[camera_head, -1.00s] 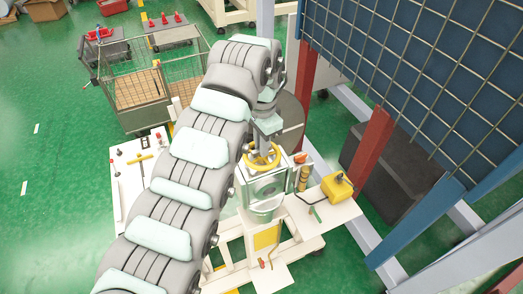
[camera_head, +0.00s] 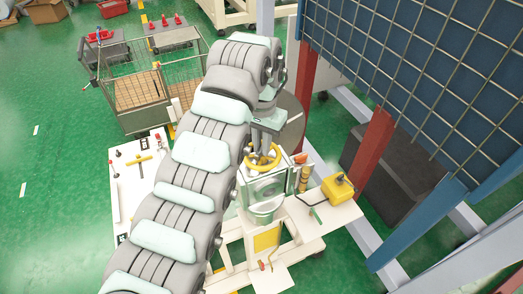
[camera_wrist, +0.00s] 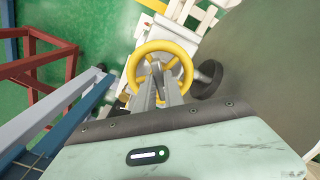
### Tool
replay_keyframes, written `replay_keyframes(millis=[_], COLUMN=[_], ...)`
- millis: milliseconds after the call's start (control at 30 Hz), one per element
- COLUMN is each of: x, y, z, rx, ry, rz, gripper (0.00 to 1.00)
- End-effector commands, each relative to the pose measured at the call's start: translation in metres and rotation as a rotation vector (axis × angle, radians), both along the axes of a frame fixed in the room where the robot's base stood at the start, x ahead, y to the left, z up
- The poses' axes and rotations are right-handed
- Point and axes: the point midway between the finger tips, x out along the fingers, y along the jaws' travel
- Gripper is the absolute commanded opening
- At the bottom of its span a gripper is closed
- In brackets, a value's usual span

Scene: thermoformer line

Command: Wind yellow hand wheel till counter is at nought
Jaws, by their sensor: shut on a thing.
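The yellow hand wheel (camera_head: 263,159) sits on top of a pale machine housing (camera_head: 264,187), partly hidden under my wrist. It also shows in the wrist view as a yellow ring with spokes (camera_wrist: 181,49). My gripper (camera_wrist: 158,68) reaches down over the wheel, its two grey fingers close together at the hub and near-side spoke. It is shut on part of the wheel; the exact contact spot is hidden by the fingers. No counter reading can be made out in either view.
A yellow box (camera_head: 338,187) lies on a white side shelf right of the housing. A white tool board (camera_head: 143,170) is at the left. A blue mesh guard (camera_head: 425,85) with red posts (camera_head: 372,150) stands at the right. A wire cage cart (camera_head: 145,98) is behind.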

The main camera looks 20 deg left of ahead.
Motion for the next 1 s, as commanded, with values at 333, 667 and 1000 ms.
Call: replay_keyframes(millis=[333,667,1000], x=[0.0,0.0,0.0002], y=[0.0003,0.0,-0.0004], z=[0.0009,0.0014,0.0006], rx=[0.0,0.0,-0.001], ry=[-0.001,0.0,0.0], rz=[0.315,0.379,0.728], gripper=[0.0,0.0,0.0])
